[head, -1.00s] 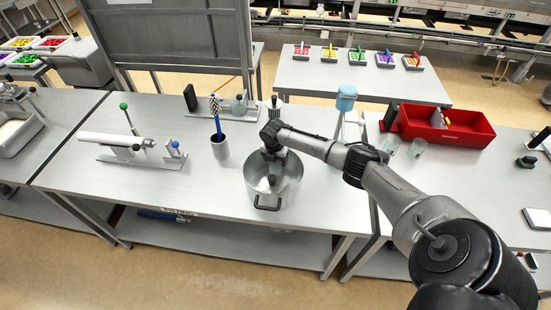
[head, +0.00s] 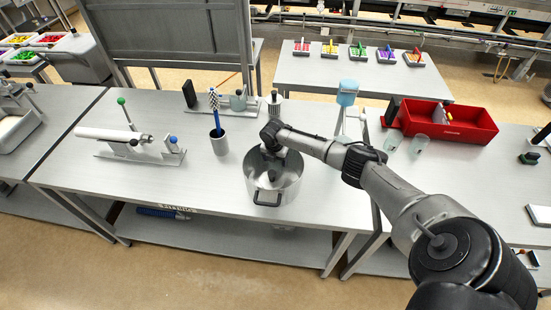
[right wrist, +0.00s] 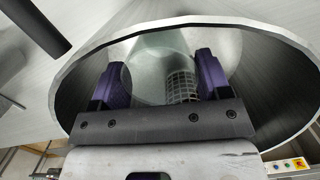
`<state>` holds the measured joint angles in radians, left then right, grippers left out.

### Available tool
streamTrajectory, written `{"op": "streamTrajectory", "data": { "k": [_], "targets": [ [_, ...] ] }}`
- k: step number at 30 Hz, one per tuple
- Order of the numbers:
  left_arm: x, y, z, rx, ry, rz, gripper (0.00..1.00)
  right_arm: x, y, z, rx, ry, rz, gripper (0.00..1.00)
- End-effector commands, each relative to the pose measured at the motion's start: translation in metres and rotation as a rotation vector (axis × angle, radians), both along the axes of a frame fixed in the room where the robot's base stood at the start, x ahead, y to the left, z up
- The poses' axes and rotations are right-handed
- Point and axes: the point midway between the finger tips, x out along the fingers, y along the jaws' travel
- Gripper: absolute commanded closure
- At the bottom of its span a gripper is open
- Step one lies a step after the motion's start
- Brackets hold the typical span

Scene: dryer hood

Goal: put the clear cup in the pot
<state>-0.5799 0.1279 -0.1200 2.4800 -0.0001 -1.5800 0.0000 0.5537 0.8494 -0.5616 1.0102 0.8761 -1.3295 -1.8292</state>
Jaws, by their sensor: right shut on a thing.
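The metal pot (head: 273,186) stands on the middle table, its opening facing up. My right gripper (head: 272,172) reaches down into the pot's mouth, and its fingertips are hard to see in the head view. In the right wrist view the clear cup (right wrist: 158,70) is between the two purple-padded fingers of my right gripper (right wrist: 157,75), which is shut on it. The pot's rim (right wrist: 262,32) and inner wall surround the cup there. I cannot tell whether the cup touches the pot's bottom. My left gripper is not in view.
Two more clear cups (head: 392,141) stand at the right near a red bin (head: 450,124). A blue-topped stand (head: 347,92) is behind my right arm.

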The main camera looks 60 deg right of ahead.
Motion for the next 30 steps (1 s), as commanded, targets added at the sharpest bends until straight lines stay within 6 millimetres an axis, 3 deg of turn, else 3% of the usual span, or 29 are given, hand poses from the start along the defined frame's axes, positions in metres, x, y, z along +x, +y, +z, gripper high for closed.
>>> {"op": "streamTrajectory", "data": {
  "k": [8,9,18,26,30],
  "targets": [
    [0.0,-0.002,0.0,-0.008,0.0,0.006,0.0,0.0,0.0,-0.001,0.0,-0.001,0.0,0.53],
    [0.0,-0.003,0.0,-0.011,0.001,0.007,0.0,0.0,0.0,-0.001,0.0,-0.001,0.0,0.28],
    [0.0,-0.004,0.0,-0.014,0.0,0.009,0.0,0.0,0.0,-0.001,0.0,-0.001,0.0,0.0],
    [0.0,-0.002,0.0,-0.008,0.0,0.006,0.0,0.0,0.0,0.001,0.0,-0.001,0.0,0.0],
    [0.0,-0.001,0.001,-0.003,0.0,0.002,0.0,0.0,0.002,0.015,-0.001,-0.002,0.001,0.0]
  ]
}}
